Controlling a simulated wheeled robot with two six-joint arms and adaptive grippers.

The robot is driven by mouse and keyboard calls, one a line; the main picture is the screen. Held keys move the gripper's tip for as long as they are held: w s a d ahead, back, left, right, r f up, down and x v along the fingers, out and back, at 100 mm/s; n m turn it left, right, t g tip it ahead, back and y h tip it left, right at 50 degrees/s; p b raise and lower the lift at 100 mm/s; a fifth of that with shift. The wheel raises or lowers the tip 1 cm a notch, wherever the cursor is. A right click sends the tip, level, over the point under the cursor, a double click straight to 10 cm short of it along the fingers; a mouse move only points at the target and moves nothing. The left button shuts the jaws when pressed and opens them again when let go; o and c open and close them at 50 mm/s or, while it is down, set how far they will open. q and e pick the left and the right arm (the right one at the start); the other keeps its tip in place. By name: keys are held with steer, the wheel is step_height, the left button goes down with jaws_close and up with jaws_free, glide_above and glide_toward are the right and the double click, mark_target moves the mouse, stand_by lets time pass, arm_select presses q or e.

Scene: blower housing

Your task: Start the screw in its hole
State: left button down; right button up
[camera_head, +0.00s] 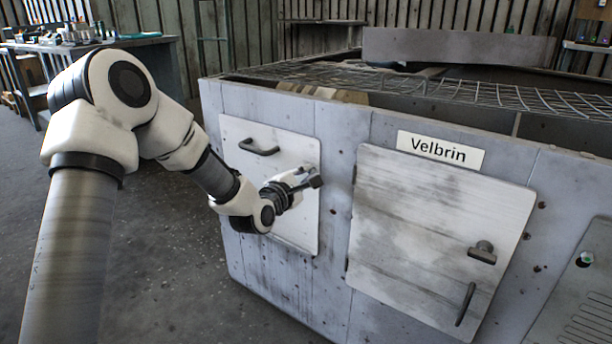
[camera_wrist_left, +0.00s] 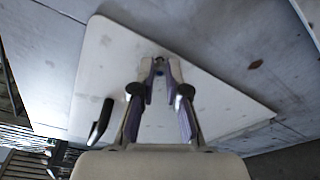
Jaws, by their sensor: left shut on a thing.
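My left gripper (camera_head: 308,180) is in front of the right part of the left pale panel (camera_head: 240,185) on the grey housing. In the left wrist view the same gripper (camera_wrist_left: 158,70) has its fingertips together on a small dark thing, the screw (camera_wrist_left: 158,60), seen end-on and mostly hidden by the fingers. The panel (camera_wrist_left: 110,65) fills the background behind the fingertips. I cannot make out the screw's hole, nor whether the screw touches the panel. My right gripper is in neither view.
The panel has a dark handle (camera_head: 260,147). To the right is a door (camera_head: 430,220) with a latch (camera_head: 482,252) and handle, under a "Velbrin" label (camera_head: 441,150). Wire mesh (camera_head: 430,85) covers the housing's top. A cluttered workbench (camera_head: 90,42) stands far left.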

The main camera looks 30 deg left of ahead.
arm_select(q)
steer(key=shift+w, duration=0.2)
stand_by(0.3)
steer(key=c, duration=0.6)
jaws_free()
steer(key=shift+w, duration=0.1)
steer(key=shift+s+a+p, duration=0.15)
steer(key=shift+s+p, duration=0.4)
steer(key=shift+s, duration=1.45)
steer(key=shift+s+a+p, duration=0.15)
steer(key=shift+s+p, duration=0.35)
steer(key=shift+s, duration=1.5)
